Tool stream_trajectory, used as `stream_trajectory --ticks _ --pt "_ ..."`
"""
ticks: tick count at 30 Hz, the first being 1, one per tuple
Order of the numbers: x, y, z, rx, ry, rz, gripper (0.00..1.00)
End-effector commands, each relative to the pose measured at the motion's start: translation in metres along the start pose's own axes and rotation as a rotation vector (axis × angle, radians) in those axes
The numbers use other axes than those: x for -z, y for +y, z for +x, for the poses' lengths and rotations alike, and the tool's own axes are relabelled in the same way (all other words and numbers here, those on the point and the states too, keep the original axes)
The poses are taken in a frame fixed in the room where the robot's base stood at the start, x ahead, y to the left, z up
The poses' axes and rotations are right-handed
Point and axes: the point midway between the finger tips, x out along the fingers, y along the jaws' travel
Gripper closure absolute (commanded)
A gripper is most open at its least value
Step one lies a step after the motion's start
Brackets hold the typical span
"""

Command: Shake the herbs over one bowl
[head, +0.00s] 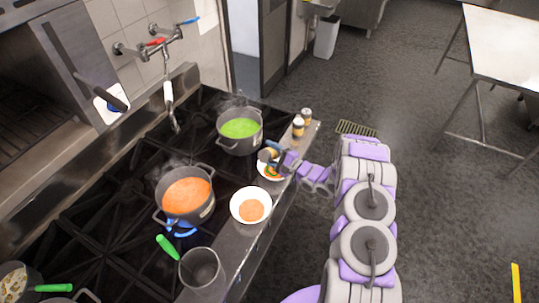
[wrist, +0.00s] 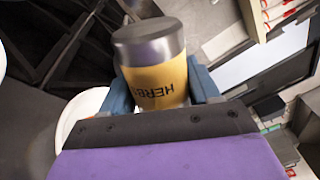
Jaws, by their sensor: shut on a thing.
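The herbs shaker (wrist: 160,85) has a grey metal lid and a yellow label with dark letters. My gripper (wrist: 162,88) is shut on it, with a blue finger at each side. In the head view my gripper (head: 270,154) is just above a white bowl (head: 261,174) with orange and green in it, partly hidden by my gripper. A second white bowl (head: 236,208) with orange soup stands nearer on the same steel ledge. I cannot tell the shaker's exact tilt, or whether herbs are falling.
Two shakers (head: 298,127) stand at the ledge's far end.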

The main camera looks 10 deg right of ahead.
Motion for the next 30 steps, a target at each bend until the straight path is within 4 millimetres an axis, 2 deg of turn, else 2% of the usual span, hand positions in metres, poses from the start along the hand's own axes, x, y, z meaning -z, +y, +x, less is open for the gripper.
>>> stream_trajectory --ticks 1,3,9,11,16,23,30 --pt "-0.004 -0.008 0.000 0.001 -0.001 -0.002 0.76" --pt "-0.003 -0.006 0.000 0.000 0.000 0.000 0.76" --pt "0.011 0.020 -0.001 -0.001 0.003 0.005 0.76" --pt "0.013 0.022 0.000 0.000 0.003 0.003 0.76" --pt "0.009 0.016 -0.001 0.001 0.002 0.001 0.76" --pt "-0.004 -0.008 0.000 0.000 0.000 -0.001 0.76" --pt "-0.003 -0.006 0.000 0.000 0.001 0.001 0.76"
